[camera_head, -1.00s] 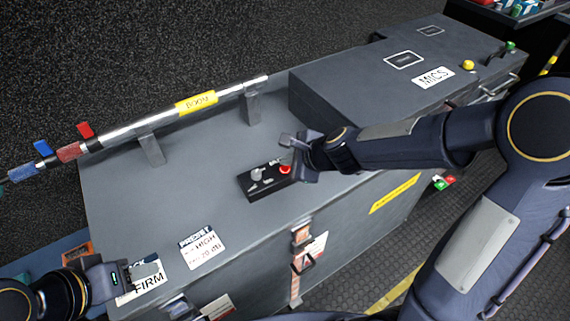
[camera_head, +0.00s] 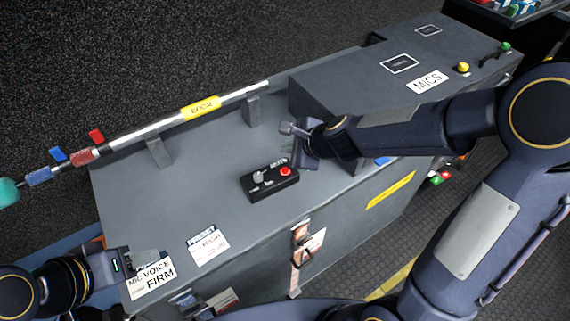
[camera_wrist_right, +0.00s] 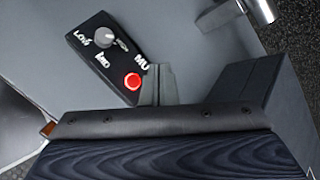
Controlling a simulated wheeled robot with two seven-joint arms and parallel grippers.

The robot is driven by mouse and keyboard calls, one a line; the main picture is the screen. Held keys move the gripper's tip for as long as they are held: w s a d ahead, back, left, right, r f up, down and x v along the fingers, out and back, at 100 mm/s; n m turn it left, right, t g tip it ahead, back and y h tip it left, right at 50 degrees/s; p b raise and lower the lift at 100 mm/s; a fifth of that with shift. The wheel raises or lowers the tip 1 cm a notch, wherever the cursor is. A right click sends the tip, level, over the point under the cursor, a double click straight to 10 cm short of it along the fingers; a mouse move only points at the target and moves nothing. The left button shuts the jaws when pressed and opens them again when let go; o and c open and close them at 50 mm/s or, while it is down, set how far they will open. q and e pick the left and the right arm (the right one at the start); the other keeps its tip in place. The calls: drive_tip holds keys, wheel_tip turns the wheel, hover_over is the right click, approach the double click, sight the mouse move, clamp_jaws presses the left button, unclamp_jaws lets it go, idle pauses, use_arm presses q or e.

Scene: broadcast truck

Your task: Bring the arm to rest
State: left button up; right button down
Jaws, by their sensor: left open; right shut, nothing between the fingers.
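My right arm reaches in from the right in the head view. Its gripper (camera_head: 288,160) is shut and empty, just above and behind the small black control box (camera_head: 270,182). The right wrist view shows the shut fingers (camera_wrist_right: 157,84) beside the box's red button (camera_wrist_right: 133,81); whether they touch the box is hard to tell. The box has a grey knob (camera_wrist_right: 106,38) with LOW and MID readable around it. My left gripper (camera_head: 150,262) is open and empty at the lower left, over the edge of a white card reading MIC VOICE FIRM (camera_head: 153,280).
The box sits on a grey case top (camera_head: 200,190). A boom pole (camera_head: 150,128) lies on two brackets along the back. A taller MICS case (camera_head: 360,88) stands at the right. A PRESET card (camera_head: 208,244) lies near the front edge. The case top's middle left is clear.

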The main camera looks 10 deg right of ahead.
drive_tip(key=shift+f, duration=0.1)
drive_tip(key=s+d+r+n+y+p, duration=0.1)
drive_tip(key=s+d+r+n, duration=0.3)
drive_tip(key=s+r+n, duration=0.7)
drive_tip(key=s+d+f+n+g+h, duration=0.1)
drive_tip(key=s+d+n, duration=0.1)
drive_tip(key=s, duration=0.5)
drive_tip(key=s+d+f+n+g+h+p, duration=0.1)
drive_tip(key=s+d+n, duration=0.2)
drive_tip(key=s+n, duration=0.2)
drive_tip(key=s, duration=0.2)
drive_tip(key=shift+s+d+n, duration=0.3)
drive_tip(key=shift+d, duration=0.05)
